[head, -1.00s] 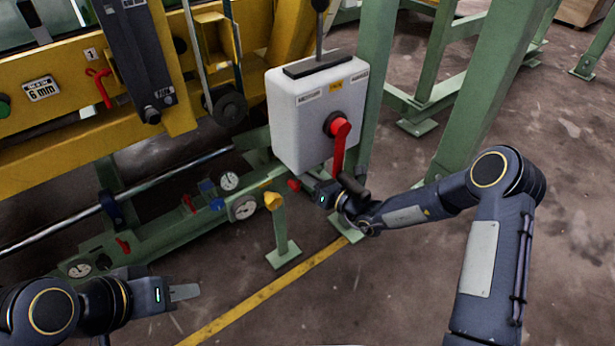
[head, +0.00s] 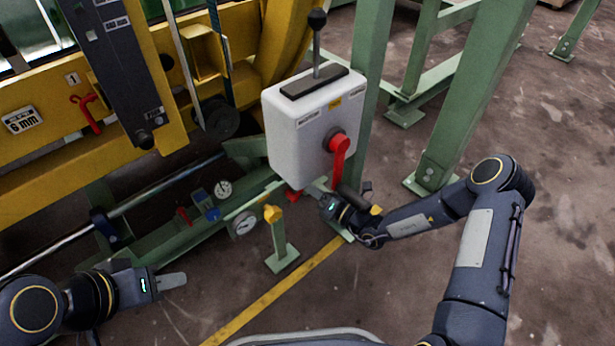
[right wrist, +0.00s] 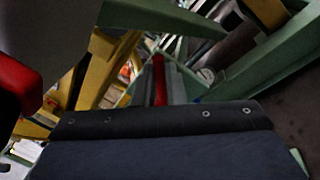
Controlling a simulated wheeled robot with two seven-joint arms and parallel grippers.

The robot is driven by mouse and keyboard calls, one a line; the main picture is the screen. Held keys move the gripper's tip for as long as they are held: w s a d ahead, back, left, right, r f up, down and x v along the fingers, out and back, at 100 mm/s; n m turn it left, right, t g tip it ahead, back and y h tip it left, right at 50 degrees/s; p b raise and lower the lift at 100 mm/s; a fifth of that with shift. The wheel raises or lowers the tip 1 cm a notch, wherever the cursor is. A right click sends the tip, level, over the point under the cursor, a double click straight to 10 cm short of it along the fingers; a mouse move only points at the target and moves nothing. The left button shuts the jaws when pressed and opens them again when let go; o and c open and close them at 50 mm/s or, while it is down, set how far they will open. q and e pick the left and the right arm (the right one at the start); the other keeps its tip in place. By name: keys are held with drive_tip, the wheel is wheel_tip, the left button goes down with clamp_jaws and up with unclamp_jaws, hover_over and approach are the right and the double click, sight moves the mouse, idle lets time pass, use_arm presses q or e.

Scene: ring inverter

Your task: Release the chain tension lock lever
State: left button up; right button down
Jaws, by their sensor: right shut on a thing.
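A small red lever (head: 293,196) sits low on the green frame, below the white control box. My right gripper (head: 308,188) reaches it from the right, under the box, and is shut on it. In the right wrist view the red lever (right wrist: 159,80) stands upright in the middle, between the grey fingers. The fingers partly hide it, and its pivot cannot be made out. My left gripper (head: 172,281) is at the lower left, over the floor and touching nothing. Its fingers are seen edge-on, so their gap cannot be told.
The white box (head: 300,130) carries a red rotary handle (head: 340,155) just above my right wrist, and a black-knobbed stick. Floor at the front is clear.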

drive_tip(key=shift+w+d+f+m+p, duration=0.15)
drive_tip(key=shift+f+m+p, duration=0.2)
drive_tip(key=shift+m, duration=0.55)
drive_tip(key=c, duration=1.5)
unclamp_jaws()
drive_tip(key=p+v, duration=0.2)
drive_tip(key=v, duration=0.6)
drive_tip(key=shift+f, duration=0.15)
